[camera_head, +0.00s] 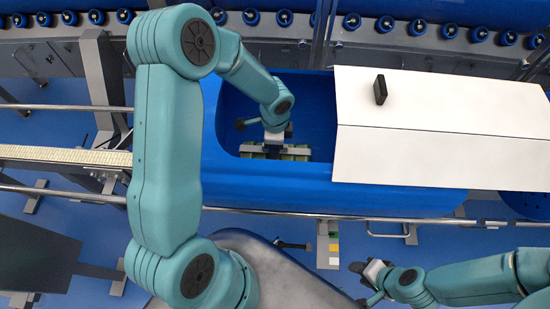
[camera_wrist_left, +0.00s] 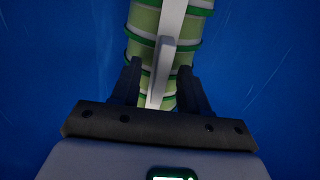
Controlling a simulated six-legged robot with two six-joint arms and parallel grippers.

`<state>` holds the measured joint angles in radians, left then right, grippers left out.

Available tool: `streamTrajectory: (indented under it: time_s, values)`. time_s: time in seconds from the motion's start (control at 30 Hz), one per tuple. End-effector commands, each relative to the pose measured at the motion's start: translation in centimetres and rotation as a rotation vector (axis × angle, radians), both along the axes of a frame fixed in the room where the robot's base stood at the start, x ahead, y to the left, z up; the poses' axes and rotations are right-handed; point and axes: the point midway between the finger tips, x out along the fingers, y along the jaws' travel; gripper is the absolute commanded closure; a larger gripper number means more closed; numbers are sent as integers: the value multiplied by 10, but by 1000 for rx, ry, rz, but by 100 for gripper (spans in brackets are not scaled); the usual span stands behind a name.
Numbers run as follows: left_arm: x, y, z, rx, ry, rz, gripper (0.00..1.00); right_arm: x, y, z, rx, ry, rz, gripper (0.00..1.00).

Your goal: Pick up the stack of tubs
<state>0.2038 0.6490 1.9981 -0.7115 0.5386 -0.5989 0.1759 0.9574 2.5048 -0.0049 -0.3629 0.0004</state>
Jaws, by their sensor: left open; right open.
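The stack of tubs (camera_wrist_left: 144,20), pale green with darker green rims, lies on the blue floor of a bin (camera_head: 225,181). A light grey carrier bar (camera_wrist_left: 170,35) runs along its top with an upright tab. The stack shows only partly in the head view (camera_head: 297,157), under my left wrist. My left gripper (camera_head: 272,141) reaches down into the bin. In the left wrist view the open fingers (camera_wrist_left: 160,68) stand on either side of the tab; I cannot tell whether they touch it. My right gripper (camera_head: 364,284) is open and empty, outside the bin at lower right.
A white cover (camera_head: 440,130) with a black handle (camera_head: 380,90) lies over the right part of the bin. A roller conveyor (camera_head: 430,28) runs behind it. A metal rail (camera_head: 300,213) passes in front, and the bin's walls surround my left gripper.

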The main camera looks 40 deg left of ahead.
Motion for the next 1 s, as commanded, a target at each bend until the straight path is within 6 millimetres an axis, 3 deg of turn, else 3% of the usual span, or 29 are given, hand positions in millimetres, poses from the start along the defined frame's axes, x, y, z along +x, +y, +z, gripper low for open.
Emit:
streamTrajectory:
  time_s: [0.3,0.37,0.43,0.47,1.0]
  values:
    - [1,0,-9,0,-1,1,55,0,0,-1,0,0,0,57]
    - [1,0,-9,0,-1,0,72,0,0,-1,0,0,0,57]
    - [1,0,-9,0,-1,0,94,0,0,-1,0,0,0,57]
    - [1,0,-9,0,-1,0,100,0,0,-1,0,0,0,57]
    - [0,0,-11,-2,3,1,100,0,0,-1,0,0,0,57]
